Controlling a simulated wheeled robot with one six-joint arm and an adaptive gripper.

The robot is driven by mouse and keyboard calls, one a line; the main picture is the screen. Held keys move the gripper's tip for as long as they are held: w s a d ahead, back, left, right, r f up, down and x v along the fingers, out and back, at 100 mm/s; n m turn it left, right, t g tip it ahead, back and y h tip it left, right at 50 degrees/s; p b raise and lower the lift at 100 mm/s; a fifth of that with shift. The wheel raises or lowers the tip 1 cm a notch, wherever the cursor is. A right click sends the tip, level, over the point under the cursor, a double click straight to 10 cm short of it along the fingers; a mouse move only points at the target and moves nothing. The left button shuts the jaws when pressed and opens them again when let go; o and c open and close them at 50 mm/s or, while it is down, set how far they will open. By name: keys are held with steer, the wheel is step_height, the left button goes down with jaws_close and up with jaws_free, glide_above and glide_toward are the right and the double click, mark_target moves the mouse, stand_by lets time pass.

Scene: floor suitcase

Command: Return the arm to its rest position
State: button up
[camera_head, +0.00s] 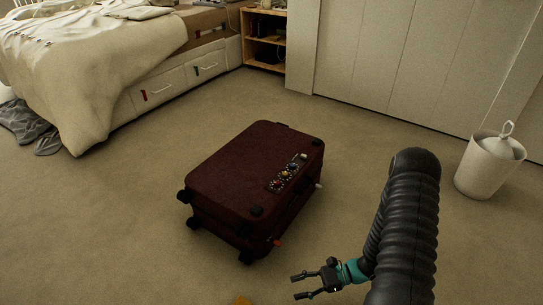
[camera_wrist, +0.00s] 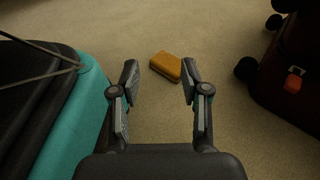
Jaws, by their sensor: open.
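My gripper (camera_head: 303,285) is low at the bottom of the head view, in front of the dark red suitcase and apart from it. In the wrist view my gripper (camera_wrist: 160,85) is open, with nothing between its fingers. My dark ribbed arm (camera_head: 405,225) rises at the lower right of the head view. A small orange-brown box (camera_wrist: 166,66) lies on the carpet beyond the fingertips. Only a corner of the box (camera_head: 242,300) shows at the bottom edge of the head view.
The suitcase (camera_head: 245,165) lies flat mid-floor; its wheels also show at the right of the wrist view (camera_wrist: 280,75). A bed (camera_head: 90,60) stands at the upper left, a white lidded bin (camera_head: 490,165) at the right, closet doors (camera_head: 410,60) at the back. Carpet left of the suitcase is clear.

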steer(key=s+d+r+n+h+p, duration=0.1)
steer(key=d+r+n+h, duration=0.25)
steer(key=r, duration=0.55)
steer(key=s+d+r+n+h+p, duration=0.1)
steer(key=d+r+n+h, duration=0.1)
steer(key=r+n+h, duration=0.5)
steer(key=s+d+r+n+h, duration=0.2)
steer(key=d+r+n+h, duration=0.1)
steer(key=r, duration=0.9)
steer(key=s+r+n+t+h+p, duration=0.1)
steer(key=r+t, duration=0.3)
steer(key=r, duration=0.5)
steer(key=s+a+r+n+t+p, duration=0.1)
steer(key=s+r+t, duration=0.3)
steer(key=r, duration=0.6)
steer(key=shift+a+r+n+h+p, duration=0.15)
steer(key=shift+a+n+h+p, duration=0.2)
steer(key=shift+n, duration=0.2)
